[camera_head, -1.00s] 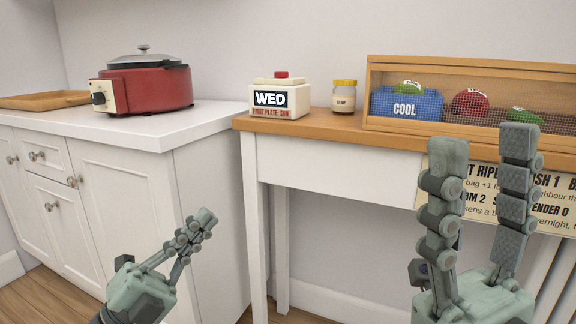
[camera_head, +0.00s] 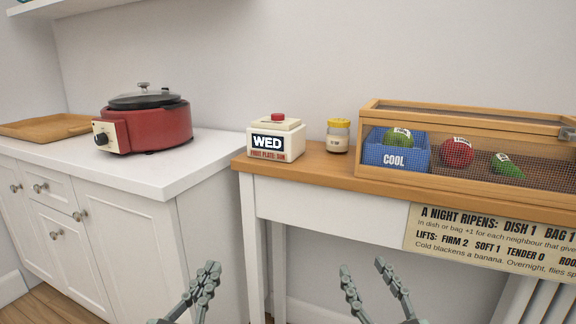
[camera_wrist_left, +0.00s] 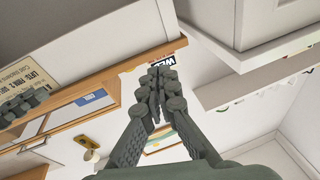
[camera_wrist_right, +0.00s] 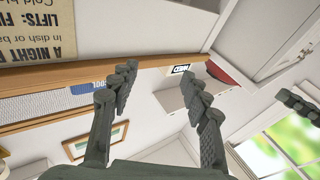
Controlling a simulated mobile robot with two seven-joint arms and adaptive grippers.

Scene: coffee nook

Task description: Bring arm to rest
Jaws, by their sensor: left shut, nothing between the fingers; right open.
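My left gripper (camera_head: 207,280) is low in the head view, in front of the gap between the white cabinet and the table. It is shut and empty; its fingers also meet in the left wrist view (camera_wrist_left: 160,80). My right gripper (camera_head: 362,275) is low in front of the table. It is open and empty, and its fingers stand apart in the right wrist view (camera_wrist_right: 160,75). Both grippers are clear of the furniture and touch nothing. The palms and arms are mostly below the head view's edge.
The wooden table (camera_head: 330,168) bears a WED box (camera_head: 277,142) with a red button, a yellow-lidded jar (camera_head: 338,137) and a mesh-fronted case (camera_head: 470,115) holding a blue COOL bin (camera_head: 397,155) and produce. A red cooker (camera_head: 150,125) and wooden tray (camera_head: 45,128) stand on the white cabinet (camera_head: 140,180).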

